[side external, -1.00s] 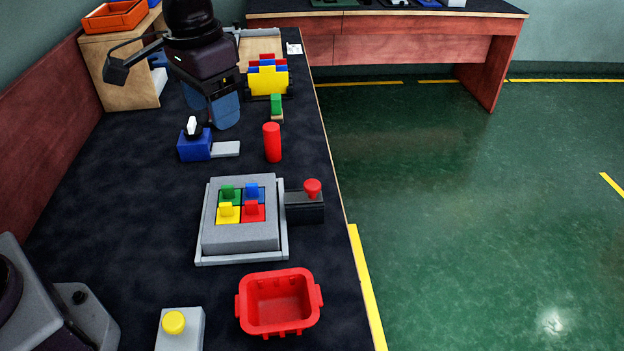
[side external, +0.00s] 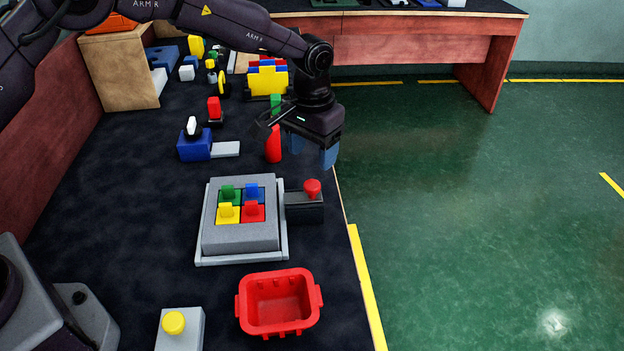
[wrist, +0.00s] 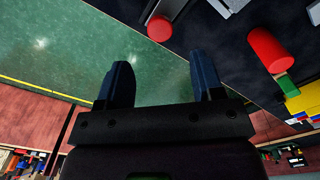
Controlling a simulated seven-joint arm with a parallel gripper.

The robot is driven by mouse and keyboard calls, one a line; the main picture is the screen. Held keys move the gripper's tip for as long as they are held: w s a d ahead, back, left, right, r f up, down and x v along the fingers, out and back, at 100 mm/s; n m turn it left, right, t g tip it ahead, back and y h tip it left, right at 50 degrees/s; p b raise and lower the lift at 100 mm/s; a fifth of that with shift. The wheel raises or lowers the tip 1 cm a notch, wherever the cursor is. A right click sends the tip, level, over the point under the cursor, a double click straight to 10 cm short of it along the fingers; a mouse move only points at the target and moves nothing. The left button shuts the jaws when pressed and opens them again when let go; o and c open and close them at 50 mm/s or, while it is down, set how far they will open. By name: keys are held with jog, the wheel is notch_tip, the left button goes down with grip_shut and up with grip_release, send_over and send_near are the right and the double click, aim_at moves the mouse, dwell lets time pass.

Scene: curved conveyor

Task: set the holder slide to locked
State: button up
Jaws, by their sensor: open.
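The grey holder (side external: 240,236) stands on the dark table with green, blue, yellow and red pieces in its top. A black slide block (side external: 305,210) with a red knob (side external: 312,188) sits at its right side, near the table's right edge. The knob also shows at the top of the wrist view (wrist: 160,28). My gripper (side external: 312,152) is open and empty, with blue fingers pointing down, beyond the knob and above it. In the wrist view the fingers (wrist: 162,64) are apart, with the knob beyond their tips. I cannot read any lock marking.
A red cylinder (side external: 273,144) stands close to the left of my gripper. A blue block with a grey plate (side external: 195,149) lies further left. A red bin (side external: 278,303) and a yellow button box (side external: 180,328) are in front. Free floor lies right of the table edge.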

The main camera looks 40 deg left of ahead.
aim_at(312, 184)
notch_tip(312, 184, down, 8)
jog(key=shift+r, duration=0.25)
